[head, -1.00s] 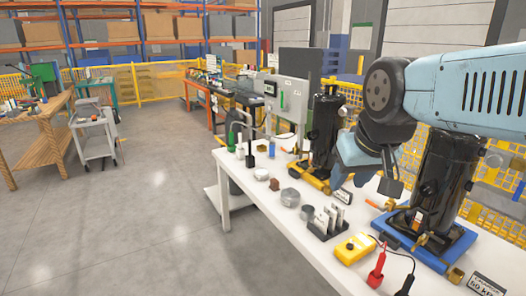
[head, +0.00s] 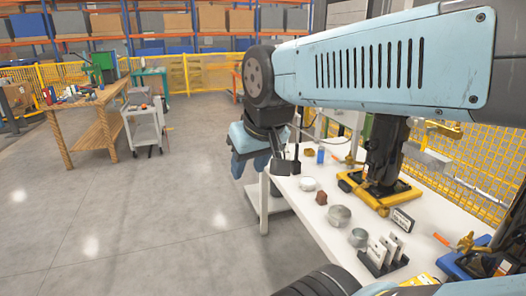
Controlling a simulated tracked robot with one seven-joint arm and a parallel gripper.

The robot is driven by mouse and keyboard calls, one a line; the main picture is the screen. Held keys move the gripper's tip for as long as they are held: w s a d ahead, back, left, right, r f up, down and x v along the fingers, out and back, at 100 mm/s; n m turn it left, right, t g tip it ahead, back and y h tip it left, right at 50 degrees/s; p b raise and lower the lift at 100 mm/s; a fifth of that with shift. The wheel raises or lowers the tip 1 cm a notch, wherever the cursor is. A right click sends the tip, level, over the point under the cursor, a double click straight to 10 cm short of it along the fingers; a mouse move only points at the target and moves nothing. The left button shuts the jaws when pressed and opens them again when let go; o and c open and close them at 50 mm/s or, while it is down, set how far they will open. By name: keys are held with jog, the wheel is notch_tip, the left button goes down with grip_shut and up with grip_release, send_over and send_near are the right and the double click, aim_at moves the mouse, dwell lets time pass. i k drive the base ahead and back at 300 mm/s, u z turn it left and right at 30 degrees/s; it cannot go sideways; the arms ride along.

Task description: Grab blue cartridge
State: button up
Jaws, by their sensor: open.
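The blue cartridge (head: 320,156) is a small upright blue cylinder on the far part of the white table (head: 310,222). It stands just right of a dark upright piece. My gripper (head: 250,166) hangs below my wrist to the left of the cartridge in the picture, past the table's left edge. It looks empty, with its jaws open, and it is clear of the cartridge. My arm crosses the upper right and hides part of the table's far end.
Near the cartridge are a brown block (head: 308,153), a pale round dish (head: 307,183) and a black compressor on a yellow base (head: 380,195). Open floor lies left, with a grey cart (head: 143,125) and wooden bench (head: 92,125).

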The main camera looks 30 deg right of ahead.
aim_at(321, 149)
jog(key=u, duration=0.15)
jog(key=i, duration=1.1)
jog(key=z, duration=0.4)
jog(key=i, duration=0.95)
jog(key=z, duration=0.75)
jog(key=k, duration=0.85)
jog(key=z, duration=0.25)
jog(key=i, duration=0.9)
jog(key=u, duration=0.1)
